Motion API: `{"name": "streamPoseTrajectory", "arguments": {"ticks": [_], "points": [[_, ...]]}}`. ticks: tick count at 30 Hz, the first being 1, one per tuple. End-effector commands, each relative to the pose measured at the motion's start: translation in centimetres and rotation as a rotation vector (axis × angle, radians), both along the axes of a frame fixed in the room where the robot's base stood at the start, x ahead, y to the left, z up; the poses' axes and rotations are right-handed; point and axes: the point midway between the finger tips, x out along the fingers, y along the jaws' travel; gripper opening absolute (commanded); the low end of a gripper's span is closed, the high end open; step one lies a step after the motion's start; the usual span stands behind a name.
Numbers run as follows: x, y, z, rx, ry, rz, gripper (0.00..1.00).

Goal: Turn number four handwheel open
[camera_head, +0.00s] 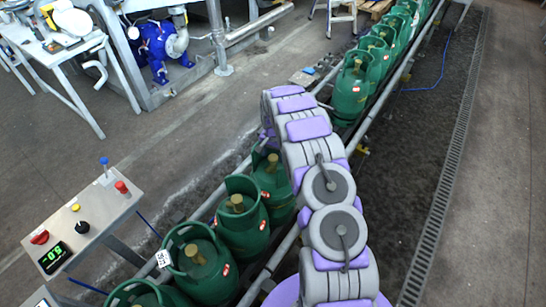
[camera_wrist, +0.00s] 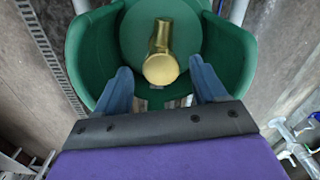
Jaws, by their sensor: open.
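In the wrist view my gripper (camera_wrist: 160,66) is open, its two blue fingers apart on either side of a brass valve with a round knob (camera_wrist: 161,70). The fingers do not appear to touch it. The valve stands inside the green collar of a gas cylinder (camera_wrist: 235,58). In the head view several green cylinders stand in a row, including one with brass valve showing (camera_head: 240,222) and another in front (camera_head: 204,268). No number four is legible on any of them. My arm hides the gripper and part of the row in the head view.
The cylinders stand on a conveyor with metal side rails (camera_head: 262,270). A control box (camera_head: 85,222) with buttons and a green display stands at left. A blue pump (camera_head: 160,45) and a white table (camera_head: 60,45) are behind. Floor to the right is clear, with a drain grate (camera_head: 450,160).

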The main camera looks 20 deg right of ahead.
Motion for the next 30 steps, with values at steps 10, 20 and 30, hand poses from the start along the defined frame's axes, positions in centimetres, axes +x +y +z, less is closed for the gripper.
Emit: {"name": "streamPoseTrajectory", "arguments": {"ticks": [10, 20, 30], "points": [[0.04, 0.21, -0.91, -0.003, -0.001, 0.001, 0.71], [0.03, 0.09, -0.94, -0.001, -0.001, 0.001, 0.42], [0.13, 0.04, -0.93, -0.002, -0.002, 0.001, 0.15]]}}
